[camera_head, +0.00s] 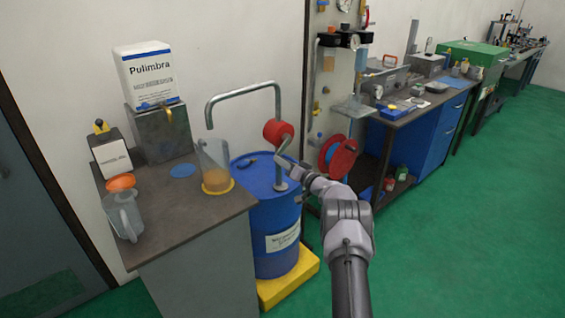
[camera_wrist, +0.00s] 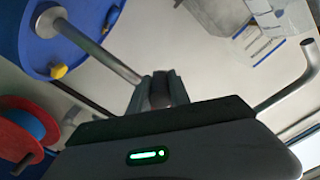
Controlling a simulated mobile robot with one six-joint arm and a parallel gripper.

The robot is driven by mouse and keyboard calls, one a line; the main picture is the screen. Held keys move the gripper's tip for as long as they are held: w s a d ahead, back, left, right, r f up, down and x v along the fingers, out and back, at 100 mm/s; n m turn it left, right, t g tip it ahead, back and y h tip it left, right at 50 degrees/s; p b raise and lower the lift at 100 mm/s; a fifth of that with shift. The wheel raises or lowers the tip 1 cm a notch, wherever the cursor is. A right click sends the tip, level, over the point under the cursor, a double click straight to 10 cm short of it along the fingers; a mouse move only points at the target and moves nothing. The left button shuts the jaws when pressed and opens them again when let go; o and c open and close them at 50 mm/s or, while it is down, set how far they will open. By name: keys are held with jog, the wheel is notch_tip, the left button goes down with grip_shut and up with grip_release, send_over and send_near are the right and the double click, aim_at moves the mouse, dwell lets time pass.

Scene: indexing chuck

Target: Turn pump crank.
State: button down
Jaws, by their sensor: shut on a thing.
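A rotary pump with a red body (camera_head: 278,132) stands on a steel pipe in the top of a blue drum (camera_head: 268,225). Its bent spout pipe (camera_head: 240,90) reaches left over the bench. The metal pump crank (camera_head: 284,146) sits at the front of the red body. My gripper (camera_head: 288,166) is at the crank's end, and in the wrist view its fingers (camera_wrist: 158,90) are closed around a grey grip. In the wrist view the drum top (camera_wrist: 90,25) and pump pipe (camera_wrist: 100,50) show, while the red body is hidden.
The drum stands on a yellow base (camera_head: 290,280). A red hose reel (camera_head: 340,157) is close on the right. Green floor is free at right.

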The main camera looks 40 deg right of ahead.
jog(key=c, duration=1.2)
grip_release()
jog(key=shift+r, duration=0.1)
jog(key=s+d+p, duration=0.1)
jog(key=s+p, duration=0.4)
jog(key=s, duration=1.2)
jog(key=shift+s+d, duration=0.2)
